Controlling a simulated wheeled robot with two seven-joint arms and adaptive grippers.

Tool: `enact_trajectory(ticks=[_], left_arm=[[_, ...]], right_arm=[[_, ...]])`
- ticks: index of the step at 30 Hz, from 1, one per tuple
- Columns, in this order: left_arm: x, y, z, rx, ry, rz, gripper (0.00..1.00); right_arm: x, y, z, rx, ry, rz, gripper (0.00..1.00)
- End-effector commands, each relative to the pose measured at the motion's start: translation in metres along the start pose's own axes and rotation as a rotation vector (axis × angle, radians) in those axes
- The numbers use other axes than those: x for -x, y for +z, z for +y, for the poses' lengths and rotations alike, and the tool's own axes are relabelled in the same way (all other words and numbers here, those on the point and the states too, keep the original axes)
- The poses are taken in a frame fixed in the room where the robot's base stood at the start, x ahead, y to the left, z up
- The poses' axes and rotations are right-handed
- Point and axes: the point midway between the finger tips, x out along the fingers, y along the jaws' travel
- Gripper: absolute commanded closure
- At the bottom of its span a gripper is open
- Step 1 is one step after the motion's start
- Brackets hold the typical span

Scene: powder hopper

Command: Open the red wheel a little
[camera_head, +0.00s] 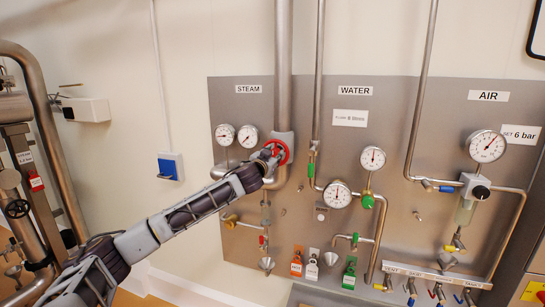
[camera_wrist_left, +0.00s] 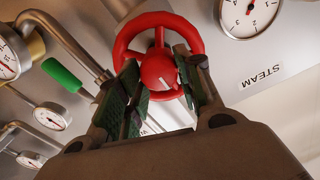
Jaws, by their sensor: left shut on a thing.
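The red wheel (camera_head: 283,146) sits on the steam pipe, below the STEAM label. In the left wrist view the red wheel (camera_wrist_left: 124,44) shows its rim, spokes and round hub. My left gripper (camera_head: 271,156) reaches it from the lower left and is shut on it. In the wrist view the green-padded fingers of my left gripper (camera_wrist_left: 165,82) stand on either side of the hub, over the lower part of the wheel. The exact contact is partly hidden by the fingers. My right gripper is not in view.
Two gauges (camera_head: 225,135) sit just left of the wheel. The steam pipe (camera_head: 283,60) rises above it. The grey panel (camera_head: 400,240) carries the WATER and AIR pipes, valves and gauges to the right. A blue-and-white box (camera_head: 170,166) hangs on the left wall.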

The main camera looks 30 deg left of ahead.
Motion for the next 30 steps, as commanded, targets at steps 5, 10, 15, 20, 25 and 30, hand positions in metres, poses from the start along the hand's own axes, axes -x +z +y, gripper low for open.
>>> enact_trajectory(ticks=[5, 10, 15, 20, 25, 30], left_arm=[[0.000, 0.000, 0.000, 0.002, 0.000, 0.000, 0.88], [0.000, 0.001, 0.001, 0.018, 0.001, -0.001, 0.88], [0.000, 0.002, 0.001, 0.055, 0.002, -0.001, 0.88], [0.000, 0.003, 0.001, 0.115, 0.002, 0.000, 0.88], [0.000, 0.004, 0.001, 0.199, 0.001, -0.001, 0.88], [0.000, 0.004, 0.001, 0.298, 0.001, 0.000, 0.88]], right_arm=[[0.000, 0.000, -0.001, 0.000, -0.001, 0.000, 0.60], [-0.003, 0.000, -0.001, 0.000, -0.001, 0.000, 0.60], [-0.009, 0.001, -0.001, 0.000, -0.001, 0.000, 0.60], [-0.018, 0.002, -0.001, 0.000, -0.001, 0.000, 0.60], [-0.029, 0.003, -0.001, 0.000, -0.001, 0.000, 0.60], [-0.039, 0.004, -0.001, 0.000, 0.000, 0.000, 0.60]])
